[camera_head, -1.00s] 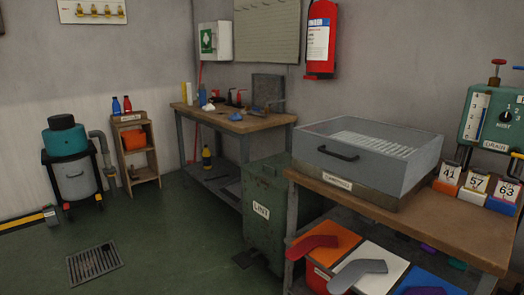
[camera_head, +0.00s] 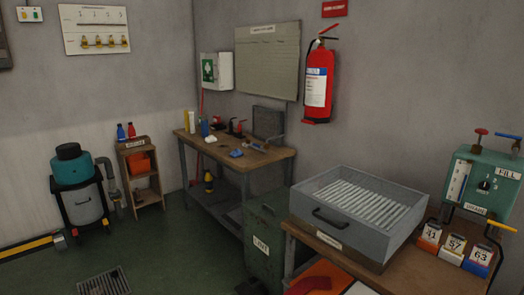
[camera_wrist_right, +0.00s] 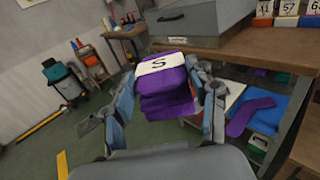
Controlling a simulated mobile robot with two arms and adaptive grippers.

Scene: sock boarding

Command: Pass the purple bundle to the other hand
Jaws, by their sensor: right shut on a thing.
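The purple bundle (camera_wrist_right: 166,103) is a folded stack with a white band marked "S" around it, seen in the right wrist view. My right gripper (camera_wrist_right: 168,92) is shut on it, one finger on each side. The bundle is held in the air in front of the wooden table's edge. In the head view neither gripper nor the bundle shows. My left gripper is in neither view.
A grey slatted tray (camera_head: 357,212) sits on the right wooden table, beside numbered blocks (camera_head: 454,246) and a green control box (camera_head: 485,185). A green bin (camera_head: 263,245) stands left of it. A workbench (camera_head: 236,155) is behind. The floor at left is mostly clear.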

